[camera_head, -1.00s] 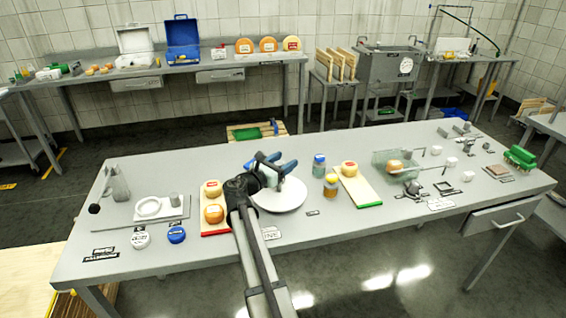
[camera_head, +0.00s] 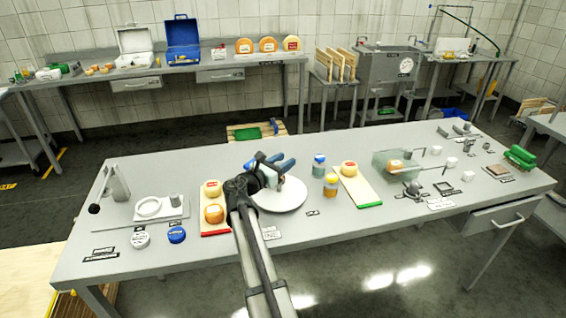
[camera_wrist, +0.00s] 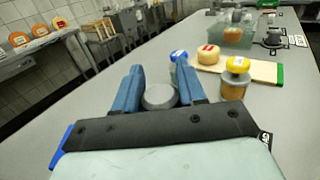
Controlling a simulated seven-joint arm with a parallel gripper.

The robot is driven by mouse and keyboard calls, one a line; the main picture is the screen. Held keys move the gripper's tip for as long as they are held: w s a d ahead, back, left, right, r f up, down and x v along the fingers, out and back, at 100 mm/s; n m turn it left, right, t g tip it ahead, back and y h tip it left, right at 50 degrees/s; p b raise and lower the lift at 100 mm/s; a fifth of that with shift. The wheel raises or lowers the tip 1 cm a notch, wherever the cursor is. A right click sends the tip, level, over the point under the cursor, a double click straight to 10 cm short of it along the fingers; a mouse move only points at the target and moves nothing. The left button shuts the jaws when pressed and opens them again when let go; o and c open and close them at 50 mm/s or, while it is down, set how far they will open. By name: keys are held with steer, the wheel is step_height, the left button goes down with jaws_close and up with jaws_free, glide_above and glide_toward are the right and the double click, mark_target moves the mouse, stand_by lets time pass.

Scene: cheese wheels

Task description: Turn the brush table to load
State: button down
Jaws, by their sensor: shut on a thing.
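A white round disc, which looks like the brush table (camera_head: 288,202), lies flat near the middle of the workbench in the head view. My gripper (camera_head: 281,170) is low over its back part, with blue fingers. In the wrist view my gripper (camera_wrist: 159,92) has its fingers on either side of a grey round knob (camera_wrist: 159,97) and is shut on it. The knob's lower part is hidden by the gripper's dark crossbar. I cannot read which position the disc is turned to.
A red-edged board with two cheeses (camera_head: 213,213) stands close left of the disc. A yellow-lidded jar (camera_head: 331,186), a blue-lidded jar (camera_head: 319,165) and a green-edged board (camera_head: 365,194) stand to the right.

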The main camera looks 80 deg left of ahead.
steer(key=shift+a, duration=0.1)
steer(key=m+t+h, duration=0.2)
steer(key=m+h, duration=0.1)
steer(key=h, duration=0.1)
steer(key=shift+w, duration=0.1)
steer(key=shift+d+m+t+h, duration=0.25)
steer(key=shift+m+h, duration=0.15)
steer(key=shift+h, duration=0.25)
steer(key=shift+d+m+t+h, duration=0.2)
steer(key=shift+m+h, duration=0.2)
steer(key=shift+h, duration=0.25)
steer(key=c, duration=0.7)
jaws_free()
steer(key=shift+c, duration=0.2)
steer(key=v, duration=1.3)
steer(key=shift+s, duration=0.35)
steer(key=shift+d, duration=0.1)
